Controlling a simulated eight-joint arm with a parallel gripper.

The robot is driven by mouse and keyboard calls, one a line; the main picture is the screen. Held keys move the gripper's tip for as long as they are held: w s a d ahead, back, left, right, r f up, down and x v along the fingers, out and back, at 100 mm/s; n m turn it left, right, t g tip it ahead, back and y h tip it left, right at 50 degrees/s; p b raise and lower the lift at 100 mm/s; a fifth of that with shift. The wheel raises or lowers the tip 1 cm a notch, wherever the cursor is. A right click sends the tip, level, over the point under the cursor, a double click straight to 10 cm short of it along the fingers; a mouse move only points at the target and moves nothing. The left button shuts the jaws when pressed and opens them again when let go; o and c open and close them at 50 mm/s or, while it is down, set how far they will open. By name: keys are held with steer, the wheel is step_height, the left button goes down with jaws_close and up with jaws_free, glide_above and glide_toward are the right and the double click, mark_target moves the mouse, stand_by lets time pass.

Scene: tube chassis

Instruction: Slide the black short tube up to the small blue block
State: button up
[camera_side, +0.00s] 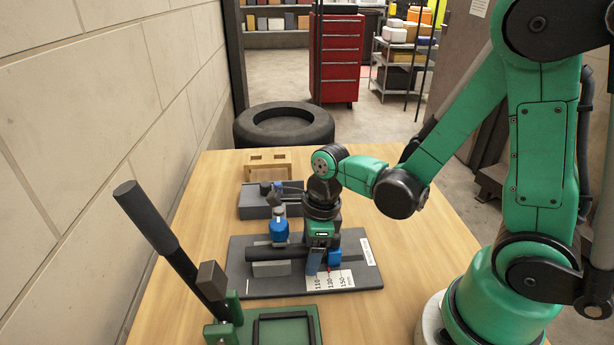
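The black short tube (272,254) lies level, left to right, over a grey support on the dark board (230,287). My gripper (320,258) points down at the tube's right end, and its body hides that end. A slanted dark blue piece (313,263) shows under the gripper; I cannot tell whether it is a finger. A small bright blue block (334,258) is just right of it, near a printed scale. I cannot tell whether the tube touches the block or whether the fingers are closed on the tube.
A blue-bodied upright part (279,230) stands just behind the tube. A grey block with a tool (256,208) and a wooden holder (268,164) are farther back. A tall black lever (170,240) and green frame (270,328) are at front left.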

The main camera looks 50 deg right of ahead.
steer(key=shift+s+d+r, duration=0.15)
steer(key=shift+r, duration=1.2)
steer(key=shift+s+d+r, duration=0.15)
steer(key=shift+r, duration=1.15)
steer(key=shift+r+n, duration=0.35)
steer(key=shift+n, duration=0.35)
steer(key=n, duration=0.2)
steer(key=r+n+t, duration=0.1)
steer(key=n, duration=0.1)
steer(key=shift+w+d+r+n, duration=0.1)
steer(key=shift+d+r+n, duration=0.05)
steer(key=shift+n, duration=0.15)
steer(key=n, duration=0.1)
steer(key=n+t, duration=0.1)
steer(key=n, duration=0.1)
steer(key=shift+d+r, duration=0.1)
steer(key=shift+r, duration=0.3)
steer(key=n, duration=0.2)
steer(key=r+n+t, duration=0.1)
steer(key=n, duration=0.3)
steer(key=shift+w+d+r+n+t+h, duration=0.1)
steer(key=shift+d+r+n+t+h, duration=0.05)
steer(key=shift+r+n+t+h, duration=0.2)
steer(key=n, duration=0.3)
steer(key=r+n+t, duration=0.1)
steer(key=n, duration=0.3)
steer(key=r+n+t, duration=0.1)
steer(key=n, duration=0.3)
steer(key=shift+d+r+h, duration=0.15)
steer(key=shift+d+h, duration=0.1)
